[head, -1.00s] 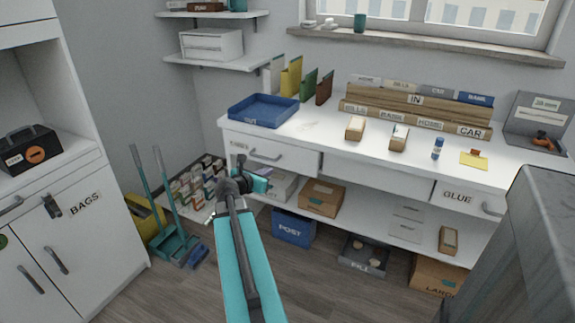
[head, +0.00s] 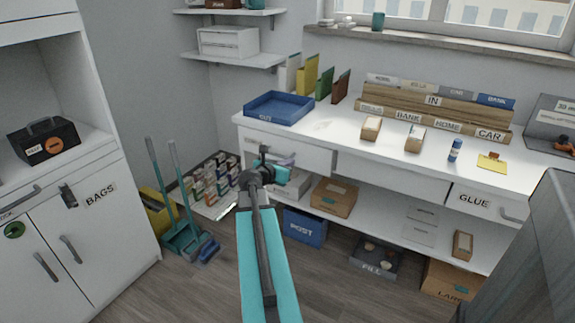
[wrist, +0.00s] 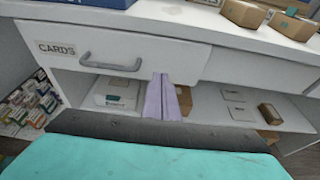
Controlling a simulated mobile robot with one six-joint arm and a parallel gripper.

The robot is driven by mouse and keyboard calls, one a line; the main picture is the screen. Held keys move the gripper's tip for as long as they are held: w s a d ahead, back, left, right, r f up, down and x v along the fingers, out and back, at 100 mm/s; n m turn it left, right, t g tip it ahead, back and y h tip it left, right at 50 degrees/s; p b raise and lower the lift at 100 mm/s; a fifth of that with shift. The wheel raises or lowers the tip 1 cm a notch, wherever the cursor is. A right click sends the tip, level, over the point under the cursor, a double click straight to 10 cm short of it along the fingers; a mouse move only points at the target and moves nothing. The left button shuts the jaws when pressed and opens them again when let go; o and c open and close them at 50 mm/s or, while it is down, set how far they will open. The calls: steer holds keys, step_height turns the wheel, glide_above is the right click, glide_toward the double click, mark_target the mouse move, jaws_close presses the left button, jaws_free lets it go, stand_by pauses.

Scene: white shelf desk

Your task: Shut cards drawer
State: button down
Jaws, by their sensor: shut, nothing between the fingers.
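The cards drawer (head: 315,164) is the white left drawer under the desk top. In the wrist view its front (wrist: 175,62) carries a CARDS label (wrist: 56,48) and a grey bar handle (wrist: 110,65). The front appears to stand slightly proud of the panel to its right. My gripper (head: 284,160) is at the drawer front and hides part of it in the head view. In the wrist view its pale purple fingers (wrist: 162,80) are together and empty, over the lower part of the front, right of the handle. I cannot tell whether they touch it.
A blue tray (head: 279,107) sits on the desk above the drawer. Boxes (head: 334,197) and a blue POST bin (head: 304,226) are below. A broom and dustpan (head: 180,235) stand at left, by a white cabinet (head: 95,235). A grey panel (head: 525,260) is near right.

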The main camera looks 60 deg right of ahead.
glide_toward(306, 149)
step_height(306, 149, down, 4)
steer(key=d, duration=0.3)
steer(key=shift+d+r+b, duration=0.1)
steer(key=shift+d+b, duration=0.5)
steer(key=shift+d, duration=0.85)
steer(key=shift+d, duration=0.1)
steer(key=shift+w+d+r+p, duration=0.1)
steer(key=shift+d+p, duration=0.8)
steer(key=shift+d, duration=0.9)
steer(key=shift+d+r, duration=0.15)
steer(key=shift+d, duration=0.2)
steer(key=shift+d+r, duration=0.1)
steer(key=shift+r, duration=0.05)
